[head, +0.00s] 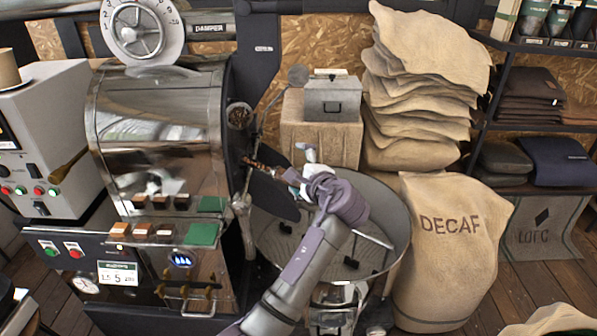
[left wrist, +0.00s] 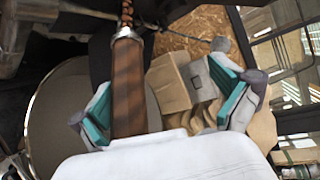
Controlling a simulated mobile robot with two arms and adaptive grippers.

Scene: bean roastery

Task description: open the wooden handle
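The wooden handle (head: 268,169) is a short brown bar on the front of the steel roaster, beside its dark round front plate. In the left wrist view the handle (left wrist: 128,88) stands upright with a metal collar at its top. My left gripper (head: 302,172) is just right of the handle in the head view. In the left wrist view its two teal-padded fingers are spread wide, with the handle between them, nearer the left finger. A clear gap shows to the right finger. My left gripper partly hides the handle's near end in the head view. My right gripper is not in view.
The round cooling tray (head: 390,205) lies below my left arm. A grey box (head: 333,98) on a tan block and stacked sacks (head: 415,90) stand behind. A DECAF sack (head: 448,250) stands right. The roaster drum (head: 160,125) is close on the left.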

